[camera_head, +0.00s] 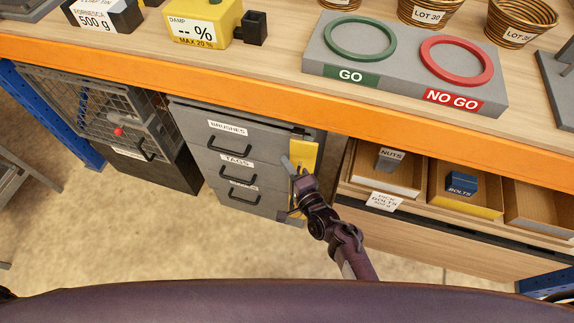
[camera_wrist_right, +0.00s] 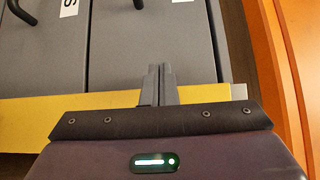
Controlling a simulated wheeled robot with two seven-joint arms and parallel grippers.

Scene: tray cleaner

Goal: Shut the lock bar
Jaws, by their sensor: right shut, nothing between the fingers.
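The yellow lock bar (camera_head: 303,156) runs up and down along the right edge of the grey drawer cabinet (camera_head: 228,118). Its lower part is partly hidden by my right gripper (camera_head: 287,163). In the right wrist view the lock bar (camera_wrist_right: 85,104) lies across the picture, along the edge of the grey drawer fronts (camera_wrist_right: 135,50). My right gripper's fingers (camera_wrist_right: 160,72) are together and empty. They reach across the bar toward the drawer fronts. I cannot tell whether they touch the bar or how far it stands off the cabinet. My left gripper is out of view.
The orange-edged workbench (camera_head: 150,72) overhangs the cabinet. A wire cage (camera_head: 85,95) stands at left. Open bins of nuts and bolts (camera_head: 465,190) sit at right. The GO / NO GO gauge block (camera_head: 400,75) is on the bench. The floor (camera_head: 130,235) in front is clear.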

